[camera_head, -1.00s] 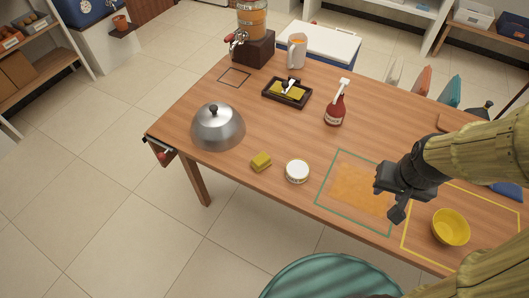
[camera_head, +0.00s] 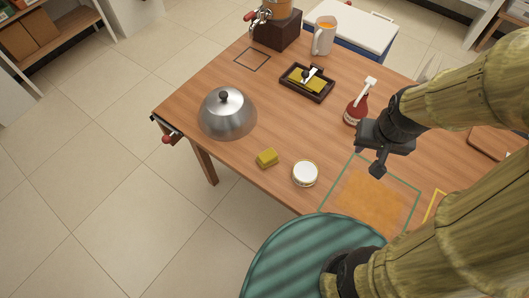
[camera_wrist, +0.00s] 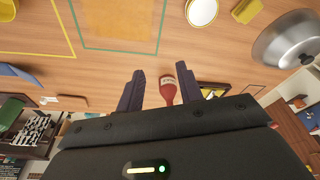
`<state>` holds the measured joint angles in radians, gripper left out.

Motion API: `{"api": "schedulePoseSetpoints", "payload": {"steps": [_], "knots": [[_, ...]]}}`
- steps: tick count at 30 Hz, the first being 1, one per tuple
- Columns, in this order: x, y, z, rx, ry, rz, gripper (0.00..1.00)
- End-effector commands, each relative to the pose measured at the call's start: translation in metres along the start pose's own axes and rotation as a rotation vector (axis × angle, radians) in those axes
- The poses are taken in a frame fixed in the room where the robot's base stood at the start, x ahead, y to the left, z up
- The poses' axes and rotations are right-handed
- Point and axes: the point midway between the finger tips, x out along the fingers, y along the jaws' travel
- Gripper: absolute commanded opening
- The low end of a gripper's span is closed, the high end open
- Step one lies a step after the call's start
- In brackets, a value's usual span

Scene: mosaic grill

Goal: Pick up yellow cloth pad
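A small yellow pad (camera_head: 267,158) lies on the wooden table near its front edge, between the steel dome and a white-lidded jar. It also shows at the top of the wrist view (camera_wrist: 246,9). Another flat yellow piece (camera_head: 306,84) sits in a dark tray with a white-and-black tool on it. My gripper (camera_head: 374,150) is above the table, right of the small yellow pad and well apart from it. In the wrist view the two fingers (camera_wrist: 164,92) are apart with nothing held between them. A red bottle shows beyond them.
The steel dome (camera_head: 227,112) stands left of the pad and the white-lidded jar (camera_head: 305,173) right of it. The red bottle (camera_head: 356,109) stands near my gripper. A dispenser (camera_head: 277,24) and pitcher (camera_head: 324,36) stand at the back. A green round seat (camera_head: 290,262) is in front.

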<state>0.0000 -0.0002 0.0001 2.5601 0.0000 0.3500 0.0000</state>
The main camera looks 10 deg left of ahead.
Motion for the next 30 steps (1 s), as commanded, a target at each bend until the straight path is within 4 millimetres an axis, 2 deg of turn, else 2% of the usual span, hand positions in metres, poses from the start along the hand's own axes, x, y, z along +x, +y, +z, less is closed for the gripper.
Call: {"api": "schedulePoseSetpoints", "payload": {"steps": [5, 11, 13, 20, 30], "knots": [[0.0, 0.0, 0.0, 0.0, 0.0, 0.0, 0.36], [0.001, -0.005, -0.004, 0.05, -0.009, -0.007, 0.74], [0.004, -0.013, -0.007, 0.112, -0.023, -0.016, 0.87], [0.019, -0.048, -0.029, 0.528, -0.103, -0.027, 0.89], [0.052, -0.119, -0.052, 1.236, -0.204, 0.063, 0.89]]}}
